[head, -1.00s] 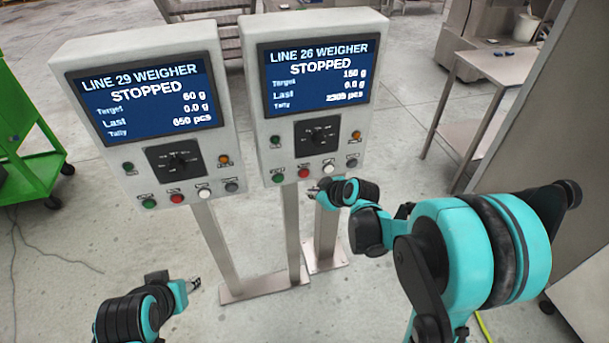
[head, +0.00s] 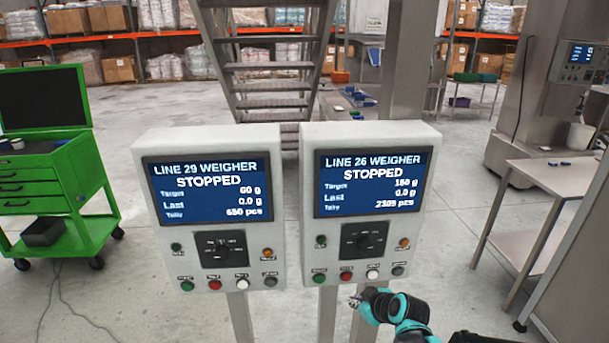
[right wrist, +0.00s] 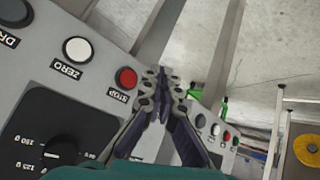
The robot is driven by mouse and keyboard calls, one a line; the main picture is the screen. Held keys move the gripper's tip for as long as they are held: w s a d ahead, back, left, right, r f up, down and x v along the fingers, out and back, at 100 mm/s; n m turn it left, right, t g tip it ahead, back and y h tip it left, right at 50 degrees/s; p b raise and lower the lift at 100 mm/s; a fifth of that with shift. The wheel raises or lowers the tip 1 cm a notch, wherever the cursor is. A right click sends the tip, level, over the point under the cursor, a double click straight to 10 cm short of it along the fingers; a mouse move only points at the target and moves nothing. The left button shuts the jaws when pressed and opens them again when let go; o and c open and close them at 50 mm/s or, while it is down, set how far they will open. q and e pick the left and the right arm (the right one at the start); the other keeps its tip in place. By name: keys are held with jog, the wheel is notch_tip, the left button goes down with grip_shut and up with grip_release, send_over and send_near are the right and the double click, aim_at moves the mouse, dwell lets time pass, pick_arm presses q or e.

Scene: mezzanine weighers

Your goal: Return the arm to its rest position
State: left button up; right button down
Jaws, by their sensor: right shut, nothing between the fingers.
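My right gripper (head: 355,301) is at the lower middle of the head view, just below the button row of the Line 26 weigher (head: 424,140). It is shut and empty. In the right wrist view its fingers (right wrist: 164,72) come together beside the red stop button (right wrist: 126,78) and the white zero button (right wrist: 78,49), apart from any held thing. The Line 26 screen reads STOPPED. The Line 29 weigher (head: 152,143) stands to its left and also reads STOPPED. My left gripper is not in the current head view.
A green tool cart (head: 75,215) stands at the left. A metal table (head: 550,175) is at the right, and metal stairs (head: 265,65) rise behind the weighers. Shelves with boxes line the back. Open floor lies between cart and weighers.

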jog(key=s+r+m+h, duration=0.1)
jog(key=s+r+m, duration=0.2)
jog(key=s, duration=0.8)
jog(key=s+r+m+g+h, duration=0.1)
jog(key=s+r+m+h, duration=0.1)
jog(key=s, duration=1)
jog(key=r+m, duration=0.1)
jog(key=m, duration=0.1)
jog(key=shift+r+m+g, duration=0.2)
jog(key=shift+m+g, duration=0.1)
